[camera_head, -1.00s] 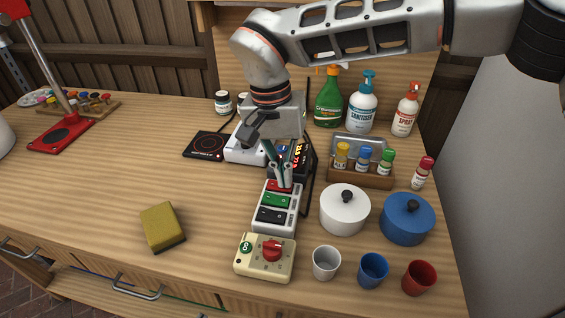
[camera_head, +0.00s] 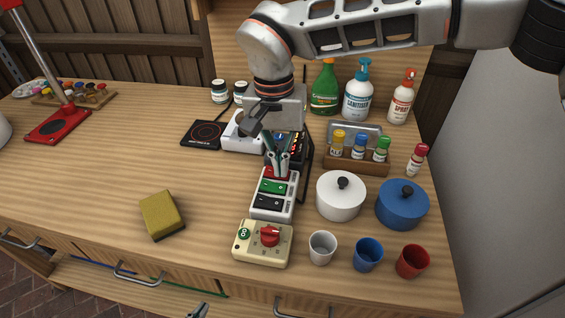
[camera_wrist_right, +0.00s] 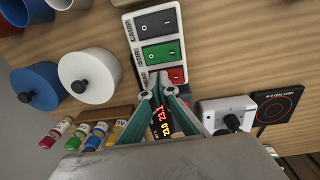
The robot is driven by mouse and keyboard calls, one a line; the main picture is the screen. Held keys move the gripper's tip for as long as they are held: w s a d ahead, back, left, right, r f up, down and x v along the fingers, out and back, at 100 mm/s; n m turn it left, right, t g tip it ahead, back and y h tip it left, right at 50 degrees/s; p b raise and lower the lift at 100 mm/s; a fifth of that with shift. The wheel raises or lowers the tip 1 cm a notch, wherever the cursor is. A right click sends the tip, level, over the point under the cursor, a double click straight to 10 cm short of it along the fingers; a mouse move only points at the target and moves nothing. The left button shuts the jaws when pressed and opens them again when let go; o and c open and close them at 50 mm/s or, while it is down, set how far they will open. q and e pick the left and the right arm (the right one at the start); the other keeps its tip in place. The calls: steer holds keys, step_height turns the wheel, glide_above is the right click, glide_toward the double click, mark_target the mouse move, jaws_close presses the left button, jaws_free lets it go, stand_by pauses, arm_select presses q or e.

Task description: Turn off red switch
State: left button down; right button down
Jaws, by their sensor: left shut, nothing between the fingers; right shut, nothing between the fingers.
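The switch strip (camera_head: 272,207) stands mid-table, with a red, a green (camera_head: 272,187) and a black switch (camera_head: 268,203). The red switch (camera_wrist_right: 177,75) is at its far end, partly hidden by my fingers; I cannot tell which way it is tipped. My right gripper (camera_head: 279,174) is shut and empty, pointing down with its tips at the red switch. In the right wrist view the tips (camera_wrist_right: 159,80) overlap that switch; contact is unclear. My left gripper (camera_head: 200,310) barely shows at the bottom edge, shut and empty, away from the strip.
A cream box with a red knob (camera_head: 270,236) stands in front of the strip. White (camera_head: 340,198) and blue (camera_head: 402,207) pots are to its right, with cups nearer. A lit display (camera_wrist_right: 165,122) and a white knob unit (camera_wrist_right: 228,115) are behind. The table's left middle is mostly clear.

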mark_target(272, 173)
steer(key=shift+w+a+r, duration=0.1)
steer(key=shift+a+r, duration=0.1)
steer(key=shift+a, duration=0.4)
step_height(272, 173, up, 12)
steer(key=shift+a, duration=0.3)
stand_by(0.3)
